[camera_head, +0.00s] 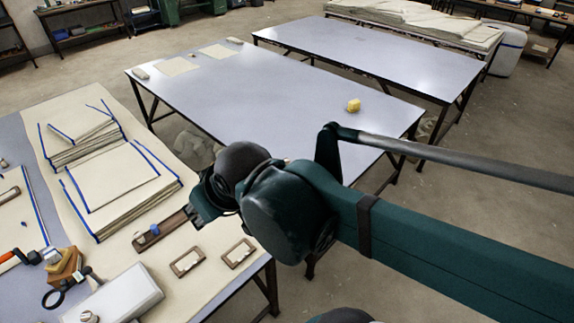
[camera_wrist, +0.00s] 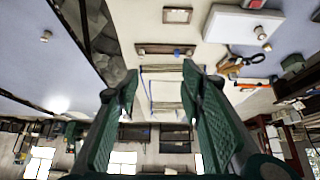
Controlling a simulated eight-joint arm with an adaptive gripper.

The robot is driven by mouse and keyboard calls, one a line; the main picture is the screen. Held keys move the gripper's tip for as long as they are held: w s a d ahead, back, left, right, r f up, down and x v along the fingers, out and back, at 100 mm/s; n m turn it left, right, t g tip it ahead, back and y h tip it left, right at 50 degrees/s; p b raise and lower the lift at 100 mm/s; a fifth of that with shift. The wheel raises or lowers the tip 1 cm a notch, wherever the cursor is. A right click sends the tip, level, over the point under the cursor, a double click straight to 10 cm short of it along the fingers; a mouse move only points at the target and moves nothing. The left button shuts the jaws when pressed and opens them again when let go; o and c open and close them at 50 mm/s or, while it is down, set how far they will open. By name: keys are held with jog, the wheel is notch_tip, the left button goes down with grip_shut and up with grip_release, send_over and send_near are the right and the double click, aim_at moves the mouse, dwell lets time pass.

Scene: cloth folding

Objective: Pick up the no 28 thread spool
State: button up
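My gripper (camera_wrist: 160,74) is open, its two green fingers wide apart with nothing between them. In the head view it is mostly hidden by my dark green arm, over the right edge of the cloth table. A wooden holder (camera_head: 170,226) there carries a small blue item (camera_head: 154,230); the holder also shows in the wrist view (camera_wrist: 155,49), beyond the fingertips. A small pale spool-like item (camera_head: 88,317) is by a white box (camera_head: 125,293), also in the wrist view (camera_wrist: 261,33). No number is readable, so I cannot tell which item is spool 28.
Folded cloth stacks with blue edges (camera_head: 110,185) lie left. Two small wooden frames (camera_head: 188,262) (camera_head: 238,253) lie near the front edge. Orange-handled tools (camera_head: 12,260) lie at left.

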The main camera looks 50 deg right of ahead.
jog(key=w+d+m+g+h+b, duration=0.15)
jog(key=w+d+m, duration=0.35)
jog(key=w+d, duration=0.7)
jog(key=m+g+b, duration=0.3)
jog(key=m+g, duration=0.3)
jog(key=m, duration=0.7)
send_over(286, 160)
jog(key=a, duration=0.1)
notch_tip(286, 160, down, 32)
jog(key=shift+w+a+r, duration=0.1)
jog(key=shift+d+f, duration=0.4)
jog(key=shift+f, duration=0.1)
jog(key=shift+f, duration=0.1)
